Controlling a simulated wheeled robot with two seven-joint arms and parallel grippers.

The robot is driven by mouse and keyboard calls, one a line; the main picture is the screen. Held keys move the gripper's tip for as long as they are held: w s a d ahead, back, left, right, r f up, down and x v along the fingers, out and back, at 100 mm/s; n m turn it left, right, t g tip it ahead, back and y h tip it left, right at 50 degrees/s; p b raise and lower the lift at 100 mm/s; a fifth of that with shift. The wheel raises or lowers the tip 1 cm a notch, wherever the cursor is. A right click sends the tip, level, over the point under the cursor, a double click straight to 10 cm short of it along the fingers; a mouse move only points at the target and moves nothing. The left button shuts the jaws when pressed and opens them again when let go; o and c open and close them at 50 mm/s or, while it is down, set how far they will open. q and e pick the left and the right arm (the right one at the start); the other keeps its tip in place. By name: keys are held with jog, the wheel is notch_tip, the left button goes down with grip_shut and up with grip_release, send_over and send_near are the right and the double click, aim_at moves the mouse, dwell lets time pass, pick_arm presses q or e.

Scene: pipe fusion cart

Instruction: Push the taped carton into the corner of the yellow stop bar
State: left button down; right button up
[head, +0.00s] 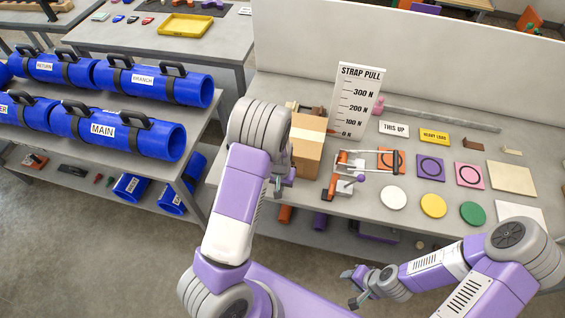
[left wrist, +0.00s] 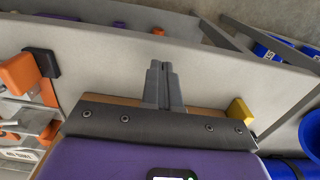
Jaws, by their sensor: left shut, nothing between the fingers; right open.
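The taped carton (head: 307,148) stands upright on the workbench, brown with a pale tape strip, partly hidden by my left arm. In the left wrist view, a brown edge of the carton (left wrist: 212,113) shows behind my gripper's body. My left gripper (head: 278,186) is shut and empty at the carton's near left side; its closed fingers show in the left wrist view (left wrist: 160,68). I cannot tell whether it touches the carton. A yellow piece, likely the stop bar (left wrist: 240,110), shows beside the carton; my arm hides it in the head view. My right gripper (head: 355,286) is open, low in front of the bench.
An orange-and-grey clamp (head: 345,178) stands just right of the carton. The strap pull board (head: 359,100) rises behind it. Coloured discs, square pads and label plates lie farther right. Blue pipes (head: 125,130) fill a rack at left.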

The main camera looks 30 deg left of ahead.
pick_arm(q)
notch_tip(320, 180, up, 12)
jog(key=p, duration=0.9)
dwell(0.4)
jog(key=s+d+f+h+b, duration=0.1)
jog(key=s+d+f+b, duration=0.4)
jog(key=f, duration=0.4)
jog(key=s+d+f+h+b, duration=0.1)
jog(key=s+d+f+b, duration=0.3)
jog(key=f+b, duration=0.3)
jog(key=s+d+f+h+b, duration=0.2)
jog(key=s+d+f+b, duration=0.3)
jog(key=f, duration=0.7)
jog(key=shift+s+d+f+t+b, duration=0.15)
jog(key=shift+s+d+t+b, duration=0.2)
jog(key=shift+s+b, duration=0.6)
